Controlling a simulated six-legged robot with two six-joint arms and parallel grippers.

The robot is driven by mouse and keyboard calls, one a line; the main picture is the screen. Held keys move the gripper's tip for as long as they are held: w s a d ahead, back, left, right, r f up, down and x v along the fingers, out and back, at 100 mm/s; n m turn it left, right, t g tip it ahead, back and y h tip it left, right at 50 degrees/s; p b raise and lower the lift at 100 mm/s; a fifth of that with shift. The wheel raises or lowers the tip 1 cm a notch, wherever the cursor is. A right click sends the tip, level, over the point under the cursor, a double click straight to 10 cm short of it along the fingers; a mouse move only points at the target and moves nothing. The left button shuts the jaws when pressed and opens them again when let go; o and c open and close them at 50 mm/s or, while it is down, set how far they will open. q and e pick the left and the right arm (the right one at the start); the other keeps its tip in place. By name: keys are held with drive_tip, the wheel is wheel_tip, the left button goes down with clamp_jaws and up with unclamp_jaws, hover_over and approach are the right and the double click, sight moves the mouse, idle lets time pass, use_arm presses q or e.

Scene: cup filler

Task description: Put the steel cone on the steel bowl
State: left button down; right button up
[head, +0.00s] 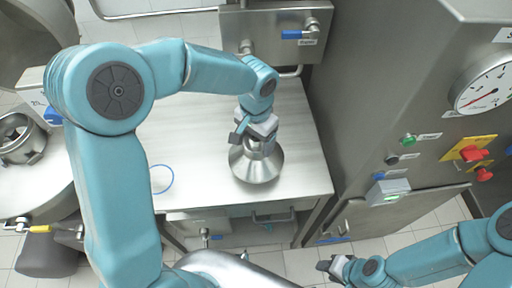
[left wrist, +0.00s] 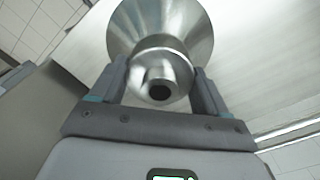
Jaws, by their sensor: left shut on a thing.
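The steel cone (head: 257,166) is a shiny funnel shape with its wide end down and its narrow neck up, over the right part of the steel table. My left gripper (head: 259,139) is shut on its neck from above. In the left wrist view the cone (left wrist: 185,22) flares out beyond the fingers, and its neck with a dark opening sits between the fingertips of the left gripper (left wrist: 160,80). I cannot tell whether the cone touches the table. My right gripper (head: 335,267) is at the lower right, away from the cone; its jaws are too small to judge. I cannot identify the steel bowl with certainty.
The steel table (head: 300,125) has a thin blue ring mark (head: 162,179) left of the cone. A steel ring-shaped fitting (head: 20,140) stands on a round surface at far left. A steel cabinet with a gauge (head: 486,90) and knobs stands at right. A blue-handled valve (head: 292,34) is behind the table.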

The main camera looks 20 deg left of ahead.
use_arm(q)
drive_tip(key=shift+f, duration=2.15)
drive_tip(key=shift+f, duration=0.1)
unclamp_jaws()
